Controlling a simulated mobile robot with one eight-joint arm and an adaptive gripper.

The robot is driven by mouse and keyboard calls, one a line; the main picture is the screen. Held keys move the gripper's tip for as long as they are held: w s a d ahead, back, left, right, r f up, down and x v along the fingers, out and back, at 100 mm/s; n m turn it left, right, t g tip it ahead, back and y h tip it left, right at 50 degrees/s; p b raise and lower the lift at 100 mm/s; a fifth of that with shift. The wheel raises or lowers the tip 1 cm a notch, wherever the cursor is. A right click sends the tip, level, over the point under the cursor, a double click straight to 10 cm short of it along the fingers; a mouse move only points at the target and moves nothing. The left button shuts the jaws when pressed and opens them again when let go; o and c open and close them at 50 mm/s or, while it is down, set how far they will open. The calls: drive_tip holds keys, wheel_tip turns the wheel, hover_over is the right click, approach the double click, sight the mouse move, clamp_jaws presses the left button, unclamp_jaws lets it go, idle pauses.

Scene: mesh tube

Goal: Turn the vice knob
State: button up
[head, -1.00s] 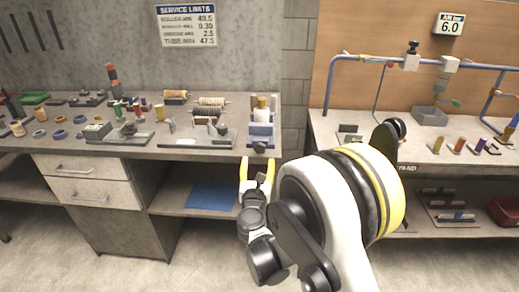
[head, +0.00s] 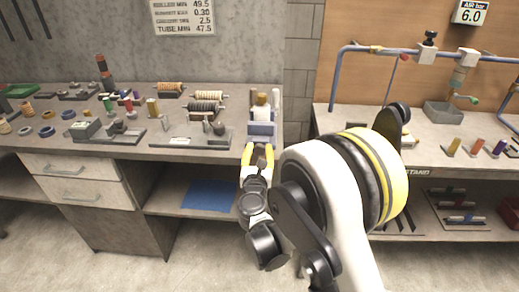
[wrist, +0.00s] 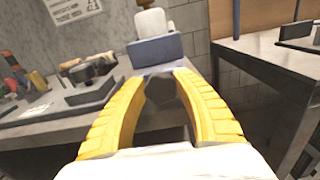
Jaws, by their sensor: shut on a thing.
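The blue vice (head: 262,129) stands at the right front end of the left bench, with a pale, tan-capped piece (head: 262,106) upright in it. The vice also shows at the top of the wrist view (wrist: 153,50). Its dark knob (wrist: 160,90) faces me at the front of the vice. My gripper (head: 258,150) has its yellow fingers around the knob, one on each side, shut on it. In the head view the fingers mostly hide the knob.
The left bench (head: 190,150) carries several spools, rings and small fixtures left of the vice. A gap separates it from the right bench (head: 350,125), which has blue piping (head: 334,75) above. A blue mat (head: 208,195) lies on the lower shelf.

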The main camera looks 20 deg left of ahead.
idle(0.4)
drive_tip(key=shift+w+m, duration=0.1)
drive_tip(key=shift+m, duration=2.8)
drive_tip(key=o, duration=1.2)
drive_tip(key=shift+c, duration=0.2)
